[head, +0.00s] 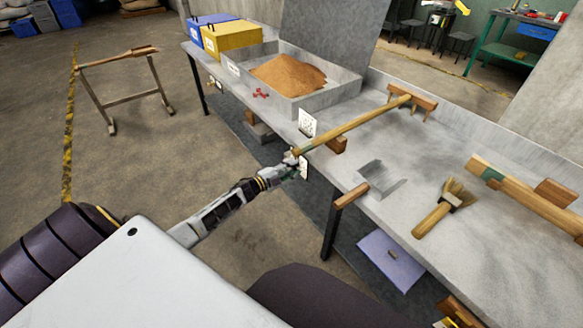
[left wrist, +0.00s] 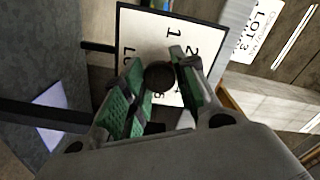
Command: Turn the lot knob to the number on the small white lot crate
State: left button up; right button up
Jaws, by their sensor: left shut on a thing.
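My left gripper (head: 294,160) is at the front edge of the grey bench. In the left wrist view its green-padded fingers (left wrist: 160,85) are closed around a dark round knob (left wrist: 158,76). The knob sits on a white dial plate (left wrist: 140,32) with black numbers; 1 and 2 read clearly, and the others are partly hidden by the fingers. I cannot tell which number the knob points to. A white card reading LOT 3 (left wrist: 260,28) shows at the upper right of the left wrist view; I cannot tell what bears it. My right gripper is not in view.
The floor left of the bench is clear near my arm.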

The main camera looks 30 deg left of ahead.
pick_arm(q)
jog(key=shift+f+n, duration=0.1)
jog(key=shift+n, duration=0.2)
jog(key=o, duration=1)
jog(key=shift+v, duration=6)
